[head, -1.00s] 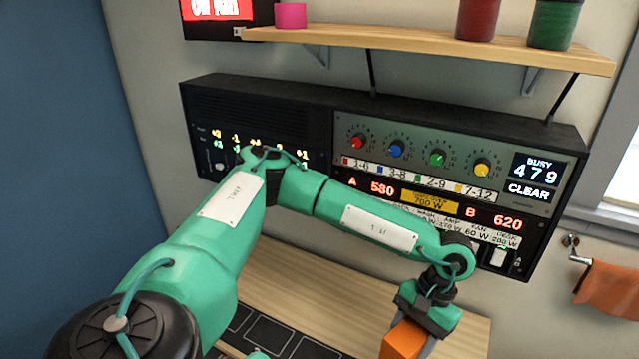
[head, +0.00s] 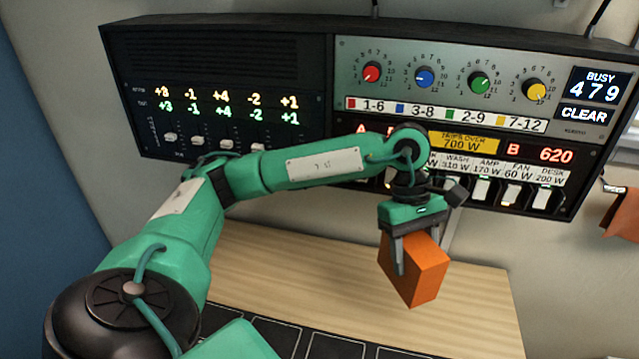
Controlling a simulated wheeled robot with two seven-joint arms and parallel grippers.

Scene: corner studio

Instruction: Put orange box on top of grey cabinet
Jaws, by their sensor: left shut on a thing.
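The orange box (head: 426,272) is held by my left gripper (head: 398,262), whose fingers are shut on its left part. The box is tilted and appears above the light wooden surface (head: 330,283); I cannot tell the exact gap. My left arm reaches across the front of the wall panel from the left. No grey cabinet can be clearly made out in the head view. My right gripper is not in view.
A black control panel (head: 225,75) with coloured knobs, switches and lit numbers spans the wall behind the arm. Dark outlined squares (head: 335,346) lie along the wooden surface's front. An orange cloth (head: 625,215) hangs at the right. The wood around the box looks clear.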

